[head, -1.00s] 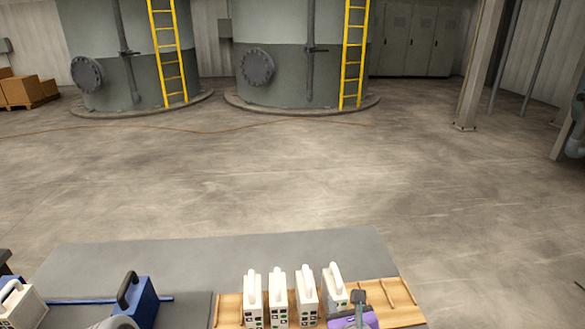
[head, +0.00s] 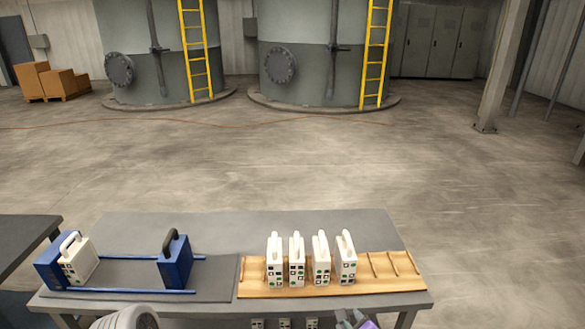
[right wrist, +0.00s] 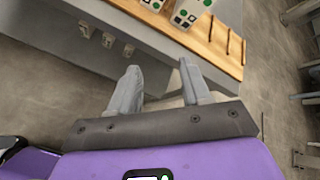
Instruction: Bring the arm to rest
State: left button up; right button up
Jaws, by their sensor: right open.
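My right gripper (head: 345,317) shows at the bottom edge of the head view, in front of the table's front edge. In the right wrist view its two grey fingers (right wrist: 162,88) are apart with nothing between them. It is clear of the wooden rack (head: 385,279) and the white plates on it. My left gripper is not in view; a pale rounded part of my own body shows at the bottom left.
Several white handled plates (head: 297,260) stand upright on the rack. Left on the table (head: 230,222) is a press with a blue left block (head: 50,275), a blue right block (head: 176,262), rails, and a white plate (head: 77,258) beside the left block. Open floor lies beyond.

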jog(key=s+a+f+n+g+y, duration=0.1)
jog(key=s+f+n+g, duration=0.2)
jog(key=f+n, duration=0.5)
jog(key=s+a+f+n+g+y, duration=0.1)
jog(key=s+f+n+g, duration=0.3)
jog(key=f, duration=0.6)
jog(key=s+a+f+n+g+y, duration=0.1)
jog(key=s+f+n+g, duration=0.3)
jog(key=s+f+n, duration=0.7)
jog(key=shift+s+a+n+y, duration=0.25)
jog(key=shift+a+n+y, duration=0.15)
jog(key=shift+a+n, duration=0.4)
